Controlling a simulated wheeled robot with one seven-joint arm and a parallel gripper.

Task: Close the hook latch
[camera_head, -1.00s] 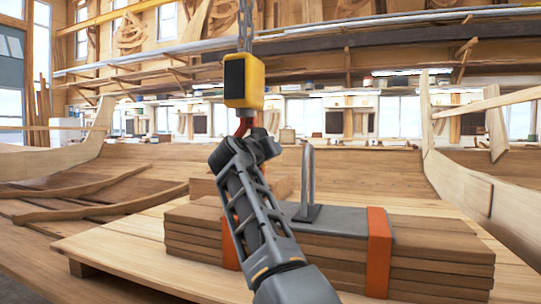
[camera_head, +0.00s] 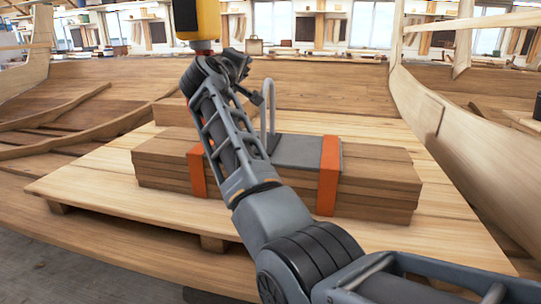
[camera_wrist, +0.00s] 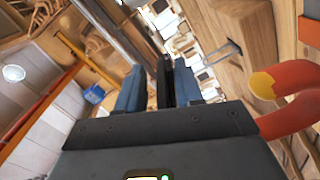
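The yellow hoist block (camera_head: 197,18) hangs at the top of the head view, cut off by the frame edge. Its hook is hidden behind my arm there. In the wrist view the curved orange-red hook (camera_wrist: 296,76) with a yellow tip is at the right, beside my gripper (camera_wrist: 160,88) and apart from its fingers. The fingers look close together with a dark strip between them; I cannot tell whether it is a part of the gripper or something held. In the head view my gripper (camera_head: 245,75) is just right of and below the block. I cannot make out the latch.
A bundle of planks (camera_head: 375,180) with orange straps (camera_head: 328,175) lies on a wooden platform (camera_head: 110,190). A grey plate on it carries an upright metal loop (camera_head: 268,105), close behind my gripper. Curved hull planking (camera_head: 440,120) rises at right.

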